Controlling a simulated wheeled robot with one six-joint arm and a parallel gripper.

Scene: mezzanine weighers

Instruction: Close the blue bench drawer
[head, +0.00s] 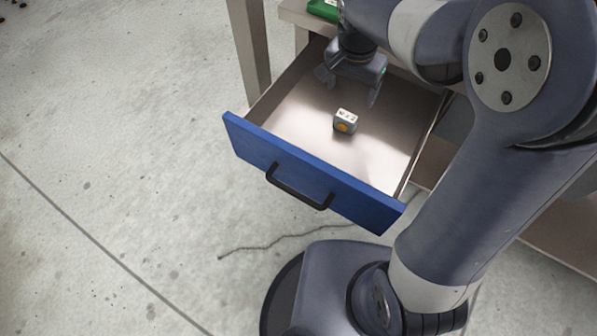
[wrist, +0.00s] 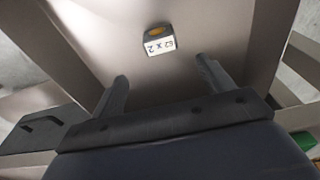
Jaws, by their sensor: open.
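The blue bench drawer (head: 313,176) is pulled well out from the bench in the head view, with a black bar handle (head: 299,187) on its blue front. A small grey block (head: 345,121) with a white label and an orange spot lies inside on the drawer floor. The block also shows in the wrist view (wrist: 158,41), its label reading "62 x 2". My gripper (head: 347,91) is open and empty above the rear part of the drawer, behind the block and apart from it. In the wrist view the two fingers of my gripper (wrist: 165,80) are spread, with the drawer floor beyond them.
The bench top (head: 297,13) is at the upper middle, with a green object (head: 324,9) on it. A bench leg (head: 247,45) stands left of the drawer. A thin dark line (head: 270,243) runs on the floor. The concrete floor on the left is clear.

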